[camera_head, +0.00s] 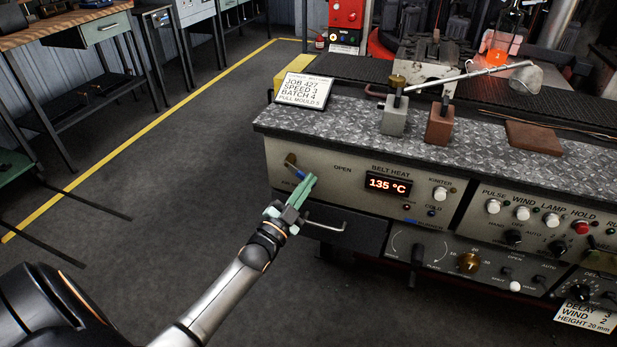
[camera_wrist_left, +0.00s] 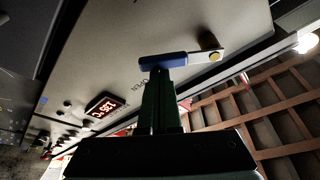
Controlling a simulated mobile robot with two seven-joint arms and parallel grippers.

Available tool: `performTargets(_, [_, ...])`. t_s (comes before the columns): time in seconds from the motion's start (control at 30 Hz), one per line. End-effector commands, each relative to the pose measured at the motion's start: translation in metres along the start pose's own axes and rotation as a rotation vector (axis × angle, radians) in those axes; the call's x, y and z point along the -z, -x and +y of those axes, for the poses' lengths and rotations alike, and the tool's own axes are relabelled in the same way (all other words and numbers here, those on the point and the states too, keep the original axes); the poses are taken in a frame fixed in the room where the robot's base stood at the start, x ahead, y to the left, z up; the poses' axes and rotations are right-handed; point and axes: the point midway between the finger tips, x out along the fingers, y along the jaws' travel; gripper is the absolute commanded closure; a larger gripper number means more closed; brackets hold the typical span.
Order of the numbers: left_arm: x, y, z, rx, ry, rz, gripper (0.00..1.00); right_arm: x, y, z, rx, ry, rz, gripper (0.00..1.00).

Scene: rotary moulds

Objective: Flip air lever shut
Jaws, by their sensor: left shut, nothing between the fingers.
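The air lever (camera_head: 292,164) is on the upper left of the grey panel, left of the word OPEN. It has a brass pivot and a blue grip, and it slants down to the right in the head view. In the left wrist view, the blue grip (camera_wrist_left: 163,62) lies across the fingertips, with the metal arm and brass pivot to its right. My left gripper (camera_head: 311,181) has green fingers, shut and empty, at the blue grip's lower end. I cannot tell whether they touch it. My right gripper is not in view.
A red 135 °C display (camera_head: 388,184) and several knobs are right of the lever. A drawer handle (camera_head: 324,227) sticks out below my left gripper. A job card (camera_head: 304,91) stands on the bench top above. The floor to the left is clear.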

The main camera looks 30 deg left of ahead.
Motion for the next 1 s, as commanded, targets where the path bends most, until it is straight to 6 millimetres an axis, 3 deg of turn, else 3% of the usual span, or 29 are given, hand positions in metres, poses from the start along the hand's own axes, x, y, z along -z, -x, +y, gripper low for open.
performTargets(0.7, [-0.041,0.014,-0.005,-0.223,-0.634,-0.003,1.00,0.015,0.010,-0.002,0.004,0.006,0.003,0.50])
performTargets(1.0, [-0.042,0.014,-0.004,-0.227,-0.648,-0.001,1.00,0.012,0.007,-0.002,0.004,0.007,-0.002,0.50])
